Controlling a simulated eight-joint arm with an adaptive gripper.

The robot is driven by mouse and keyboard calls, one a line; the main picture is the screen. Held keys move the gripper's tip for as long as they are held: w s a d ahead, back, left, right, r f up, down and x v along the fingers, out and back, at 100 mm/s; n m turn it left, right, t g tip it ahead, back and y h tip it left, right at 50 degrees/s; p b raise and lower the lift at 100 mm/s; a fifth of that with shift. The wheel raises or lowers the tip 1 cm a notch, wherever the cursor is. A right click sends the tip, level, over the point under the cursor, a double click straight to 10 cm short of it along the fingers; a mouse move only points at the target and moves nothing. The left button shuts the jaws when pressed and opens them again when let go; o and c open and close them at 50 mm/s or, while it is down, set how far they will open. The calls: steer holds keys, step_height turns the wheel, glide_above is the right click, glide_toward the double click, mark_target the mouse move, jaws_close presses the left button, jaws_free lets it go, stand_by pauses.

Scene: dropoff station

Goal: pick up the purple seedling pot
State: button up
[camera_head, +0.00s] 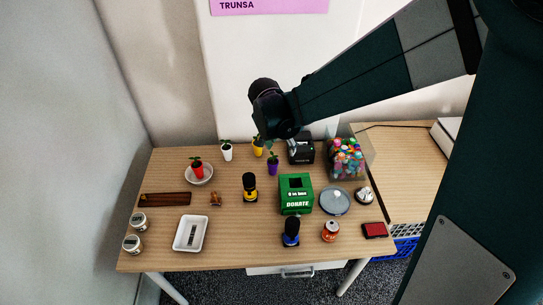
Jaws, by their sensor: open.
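The purple seedling pot (273,168) stands upright near the back middle of the wooden table (170,250), with a small green plant in it. My gripper (268,142) is at the end of the dark arm, just above the purple pot in the picture. It is open and I see nothing held in it. Its fingers are small and dark, and I cannot tell the gap to the plant.
A yellow pot (258,151) and white pot (226,152) stand left of it; a red pot (197,171) sits in a bowl. A black device (301,151) is close right. A yellow-black stamp (250,187) and green donation box (296,195) stand in front.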

steer(key=m+h, duration=0.1)
steer(key=m, duration=0.1)
glide_above(272, 162)
steer(key=s+a, duration=0.2)
step_height(272, 162, down, 10)
steer(key=shift+r+b, duration=0.2)
steer(key=shift+b, duration=0.2)
steer(key=shift+b+x, duration=0.3)
steer(key=shift+x, duration=1)
steer(key=shift+d+f, duration=0.1)
steer(key=shift+b+x, duration=0.7)
steer(key=shift+x, duration=1.8)
steer(key=shift+w, duration=0.1)
steer(key=shift+c, duration=0.5)
steer(key=c, duration=1)
